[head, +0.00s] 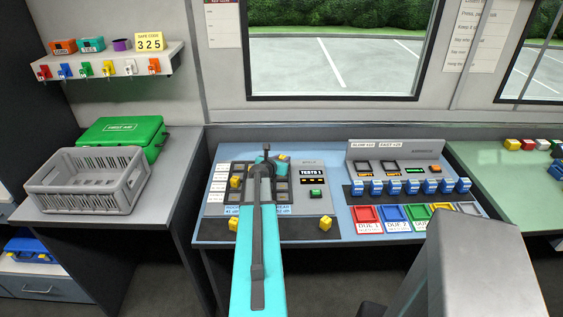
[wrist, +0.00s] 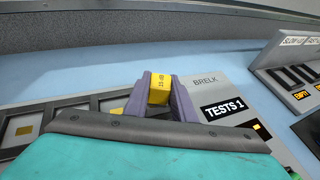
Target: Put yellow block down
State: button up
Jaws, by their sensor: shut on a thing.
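My gripper (wrist: 160,100) is shut on a yellow block (wrist: 159,90), which sits between the two purple-grey fingers in the wrist view. Dark print shows on the block's upper face. Below it is the grey grid panel, whose bare surface (wrist: 207,90) shows beside the right finger. In the head view my gripper (head: 265,153) is over the back part of this panel (head: 215,197), and my arm hides part of the grid. I cannot tell whether the held block touches the panel. Other yellow blocks stand at the panel's left (head: 236,182), front left (head: 233,224) and front right (head: 326,222).
A TESTS 1 display (head: 311,172) and green button (head: 316,193) lie right of the grid. Farther right are a row of blue blocks (head: 411,187) and coloured trays (head: 367,214). A grey chair back (head: 475,270) stands at front right. A grey crate (head: 85,195) is at left.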

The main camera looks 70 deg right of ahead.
jog(key=shift+f, duration=0.35)
jog(key=shift+f, duration=0.2)
jog(key=o, duration=1.1)
jog(key=shift+c, duration=0.2)
jog(key=shift+r, duration=0.15)
jog(key=shift+r, duration=0.1)
jog(key=shift+b+v, duration=0.9)
jog(key=shift+v, duration=5.1)
jog(key=shift+w, duration=0.1)
